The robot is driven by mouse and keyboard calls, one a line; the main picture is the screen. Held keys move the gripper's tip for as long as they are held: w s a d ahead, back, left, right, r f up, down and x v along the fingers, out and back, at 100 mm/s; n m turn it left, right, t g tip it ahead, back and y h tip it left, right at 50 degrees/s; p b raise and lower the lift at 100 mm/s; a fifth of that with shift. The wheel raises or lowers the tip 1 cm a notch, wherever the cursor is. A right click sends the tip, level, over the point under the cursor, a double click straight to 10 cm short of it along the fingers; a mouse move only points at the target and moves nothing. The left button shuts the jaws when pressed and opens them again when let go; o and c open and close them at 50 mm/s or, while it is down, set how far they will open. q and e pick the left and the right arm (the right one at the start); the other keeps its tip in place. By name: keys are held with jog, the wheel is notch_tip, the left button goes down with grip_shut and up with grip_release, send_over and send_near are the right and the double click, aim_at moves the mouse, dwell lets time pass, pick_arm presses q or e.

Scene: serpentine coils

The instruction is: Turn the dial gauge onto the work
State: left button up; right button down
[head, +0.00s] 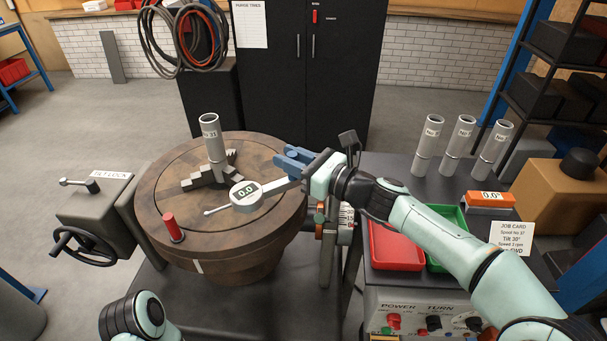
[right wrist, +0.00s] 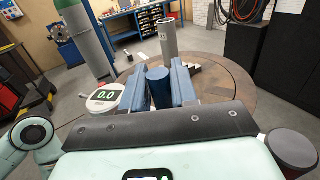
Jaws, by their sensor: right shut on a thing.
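The dial gauge (head: 246,193) has a white round face reading 0.0, over the front right of the round brown table (head: 160,215). Its thin stem points left, apart from the work. The work, a grey numbered tube (head: 211,138), stands upright in the stepped chuck jaws (head: 190,183). My right gripper (head: 289,160) is shut on a blue cylindrical knob (right wrist: 159,88) beside the gauge, at the table's right side. The gauge face also shows left of the fingers in the right wrist view (right wrist: 105,97). My left gripper is not in view; only part of my left arm shows.
A red-capped post (head: 171,227) stands at the table's front left. A tilt-lock box with handwheel (head: 80,245) is at left. At right a bench holds red (head: 397,247) and green trays, several grey tubes (head: 462,135), an orange 0.0° level (head: 487,199) and a job card (head: 511,238).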

jog(key=w+m+t+h+p, duration=0.1)
jog(key=w+m+t+h, duration=0.2)
jog(key=w, duration=0.6)
jog(key=shift+w+a+t, duration=0.3)
jog(key=shift+w+t, duration=0.1)
dwell(0.4)
jog(key=shift+w, duration=0.1)
dwell(0.4)
jog(key=c, duration=1)
grip_release()
jog(key=shift+d, duration=0.1)
jog(key=shift+s, duration=0.2)
